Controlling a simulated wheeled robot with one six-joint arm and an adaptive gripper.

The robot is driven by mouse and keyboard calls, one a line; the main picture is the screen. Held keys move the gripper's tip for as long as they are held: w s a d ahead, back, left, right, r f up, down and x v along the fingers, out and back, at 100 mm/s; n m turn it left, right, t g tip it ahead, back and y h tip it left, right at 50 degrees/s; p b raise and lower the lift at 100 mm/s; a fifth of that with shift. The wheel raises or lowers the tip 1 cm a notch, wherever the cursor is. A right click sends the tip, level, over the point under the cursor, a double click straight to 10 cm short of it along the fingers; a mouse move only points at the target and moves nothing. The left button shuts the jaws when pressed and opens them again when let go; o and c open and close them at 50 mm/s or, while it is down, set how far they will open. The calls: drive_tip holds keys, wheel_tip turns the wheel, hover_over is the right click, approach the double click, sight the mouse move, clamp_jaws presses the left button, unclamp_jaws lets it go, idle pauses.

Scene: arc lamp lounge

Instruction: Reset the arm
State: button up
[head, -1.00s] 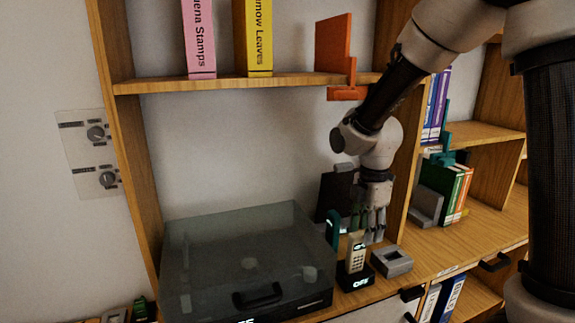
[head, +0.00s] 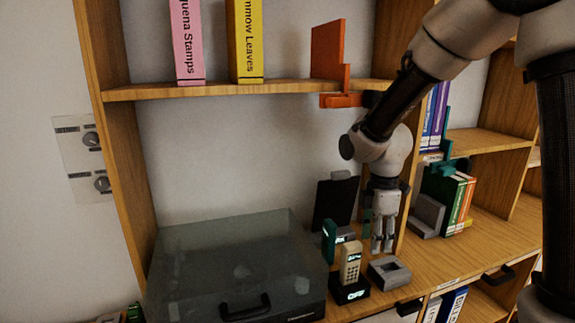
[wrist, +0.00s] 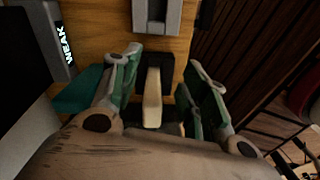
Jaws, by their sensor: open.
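My gripper (head: 383,246) is open and empty, pointing down over the wooden counter beside the cordless phone. The cream phone handset (head: 350,261) stands upright in its black base (head: 349,291), which has a lit "OFF" display. In the wrist view the handset (wrist: 153,97) appears between the spread fingers of my gripper (wrist: 168,72), with no finger seen closed on it. In the head view the fingers are to the right of and behind the handset.
A grey block with a recess (head: 388,271) sits right of the phone base. A teal upright piece (head: 329,241) and a dark panel (head: 333,203) stand behind. A smoky-lidded box (head: 230,262) fills the left. An orange bookend (head: 327,50) is on the shelf above.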

drive_tip(key=s+d+r+m+t, duration=0.4)
drive_tip(key=s+d+r+m, duration=1)
drive_tip(key=s+m, duration=0.4)
drive_tip(key=shift+s+d+r+m+t, duration=0.2)
drive_tip(key=shift+d+r+m+t, duration=0.25)
drive_tip(key=shift+r, duration=0.4)
